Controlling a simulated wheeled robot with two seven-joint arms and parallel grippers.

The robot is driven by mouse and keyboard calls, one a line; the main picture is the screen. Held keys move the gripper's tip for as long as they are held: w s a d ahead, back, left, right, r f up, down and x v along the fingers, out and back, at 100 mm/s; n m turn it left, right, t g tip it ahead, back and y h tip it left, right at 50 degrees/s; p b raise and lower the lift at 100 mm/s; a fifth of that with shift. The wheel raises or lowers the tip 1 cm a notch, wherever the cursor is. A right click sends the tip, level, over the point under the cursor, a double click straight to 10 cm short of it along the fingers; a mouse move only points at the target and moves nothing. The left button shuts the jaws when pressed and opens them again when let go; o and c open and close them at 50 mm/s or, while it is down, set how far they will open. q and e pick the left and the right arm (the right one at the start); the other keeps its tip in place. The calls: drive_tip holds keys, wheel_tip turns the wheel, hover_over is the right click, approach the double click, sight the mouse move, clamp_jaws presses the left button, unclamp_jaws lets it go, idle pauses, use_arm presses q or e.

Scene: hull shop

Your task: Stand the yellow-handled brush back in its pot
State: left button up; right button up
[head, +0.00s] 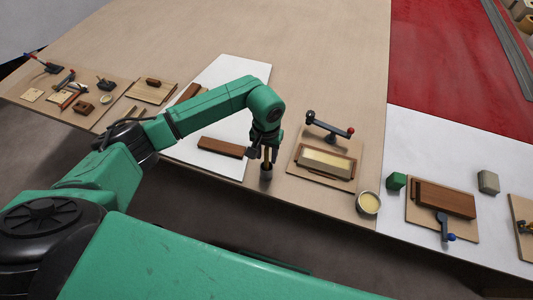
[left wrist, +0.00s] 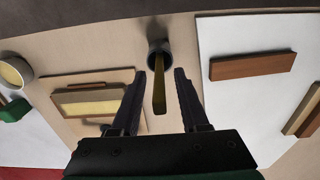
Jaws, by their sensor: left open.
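The yellow-handled brush (left wrist: 160,97) stands in a dark grey pot (left wrist: 159,47), its handle rising toward the camera in the left wrist view. In the head view the pot (head: 266,174) stands near the table's front edge. My left gripper (head: 265,156) is directly above the pot, pointing down. In the left wrist view the left gripper (left wrist: 160,73) is open, with one finger on each side of the handle and a gap visible on both sides. The brush's lower end is hidden inside the pot. My right gripper is not in view.
A wooden board with a framed cream block (head: 326,161) and a clamp (head: 329,126) lies right of the pot. A brown wooden bar (head: 220,147) lies left on a white sheet. A tin of yellow stuff (head: 369,203) stands farther right. The table behind is bare.

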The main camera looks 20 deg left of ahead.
use_arm(q)
wheel_tip(320, 180, up, 12)
drive_tip(key=b, duration=0.4)
drive_tip(key=shift+f+b, duration=0.15)
drive_tip(key=shift+b, duration=0.2)
drive_tip(key=shift+r, duration=0.25)
